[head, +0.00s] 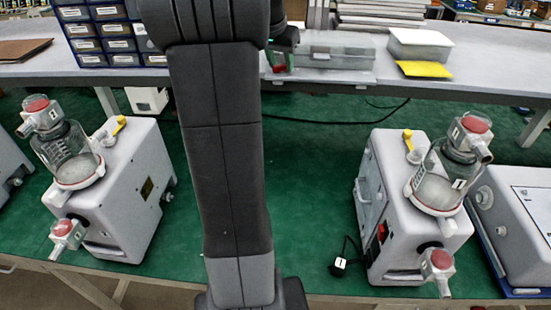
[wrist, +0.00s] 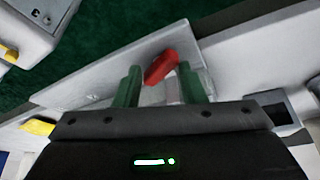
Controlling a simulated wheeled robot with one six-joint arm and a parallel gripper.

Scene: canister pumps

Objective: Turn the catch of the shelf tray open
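The red catch (wrist: 161,67) sits on a pale grey panel (wrist: 95,82) in the wrist view, tilted, its upper end toward the right. I take the panel to be part of the shelf tray. My gripper (wrist: 160,80) has its two green fingers apart, one on each side of the catch. I cannot tell whether either finger touches it. In the head view my arm hides much of the middle, and a bit of red (head: 278,68) shows by the gripper at the left end of the grey shelf tray (head: 330,56).
A lidded box (head: 419,44) and a yellow pad (head: 424,69) lie right of the tray on the shelf. Blue drawers (head: 108,35) stand to the left. Two canister pumps (head: 120,200) (head: 400,230) stand on the green surface below, with a black cable behind.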

